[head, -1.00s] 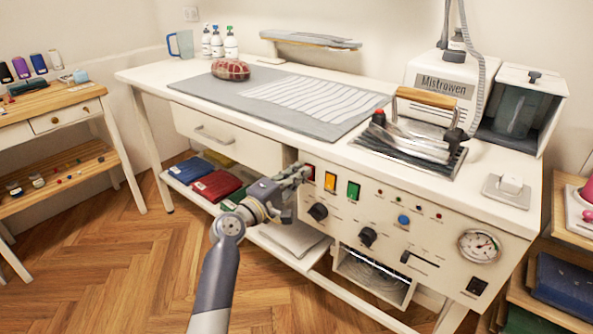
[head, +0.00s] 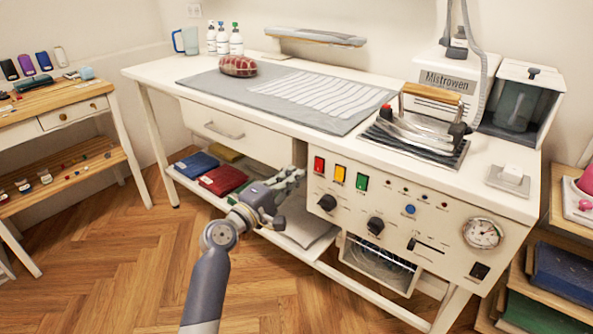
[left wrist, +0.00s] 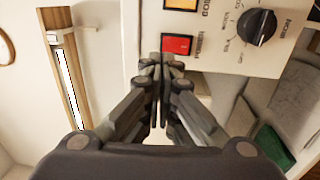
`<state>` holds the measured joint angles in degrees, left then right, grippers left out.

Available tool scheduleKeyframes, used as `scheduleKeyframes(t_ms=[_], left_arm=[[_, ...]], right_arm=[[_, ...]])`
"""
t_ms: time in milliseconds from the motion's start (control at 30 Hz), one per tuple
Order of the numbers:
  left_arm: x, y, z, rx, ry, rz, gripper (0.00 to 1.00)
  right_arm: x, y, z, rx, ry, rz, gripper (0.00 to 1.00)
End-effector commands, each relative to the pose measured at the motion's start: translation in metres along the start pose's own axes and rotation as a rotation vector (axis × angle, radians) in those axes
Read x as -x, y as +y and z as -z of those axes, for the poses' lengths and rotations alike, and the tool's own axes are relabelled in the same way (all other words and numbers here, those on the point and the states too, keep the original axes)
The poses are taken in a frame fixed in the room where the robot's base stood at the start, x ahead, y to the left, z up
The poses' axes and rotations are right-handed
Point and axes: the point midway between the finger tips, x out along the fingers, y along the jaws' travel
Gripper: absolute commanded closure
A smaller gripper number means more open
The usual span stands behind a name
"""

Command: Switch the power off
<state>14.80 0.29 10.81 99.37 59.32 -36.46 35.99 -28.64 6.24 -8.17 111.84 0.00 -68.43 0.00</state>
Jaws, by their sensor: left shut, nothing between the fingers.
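The red power switch (head: 319,165) is at the left end of the white control panel, beside a yellow switch (head: 340,174) and a green switch (head: 362,182). In the left wrist view the red switch (left wrist: 177,44) sits beside the word POWER, just beyond the fingertips. My left gripper (head: 300,174) is just left of the panel's edge, a little below the red switch, and appears apart from it. Its fingers (left wrist: 160,66) are shut together and empty. My right gripper is in neither view.
The panel also bears dark knobs (head: 327,203), a blue button (head: 409,209) and a gauge (head: 482,233). An iron (head: 420,132) rests on the worktop above. A drawer (head: 225,133) and a shelf with folded cloths (head: 222,180) lie left of the panel.

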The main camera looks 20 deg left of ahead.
Motion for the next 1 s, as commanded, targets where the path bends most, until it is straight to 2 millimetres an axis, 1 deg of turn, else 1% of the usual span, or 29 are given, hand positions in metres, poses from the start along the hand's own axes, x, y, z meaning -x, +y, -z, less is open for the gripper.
scheduleKeyframes(t_ms=[33,200,300,400,567,1000], left_arm=[[0.009,0.002,0.001,-0.001,0.002,0.002,1.0],[0.039,0.008,0.001,-0.002,0.001,0.001,1.0],[0.052,0.01,0.001,-0.001,0.001,0.002,1.0],[0.061,0.012,0.0,-0.001,0.001,0.001,1.0],[0.066,0.013,0.0,0.0,0.0,0.0,1.0],[0.066,0.012,0.0,-0.001,0.0,0.001,1.0]], right_arm=[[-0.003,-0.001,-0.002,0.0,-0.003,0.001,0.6],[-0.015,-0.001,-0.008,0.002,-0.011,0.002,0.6],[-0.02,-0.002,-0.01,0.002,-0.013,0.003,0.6],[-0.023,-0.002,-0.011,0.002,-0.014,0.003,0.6],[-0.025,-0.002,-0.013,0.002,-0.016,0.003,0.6],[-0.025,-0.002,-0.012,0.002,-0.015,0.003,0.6]])
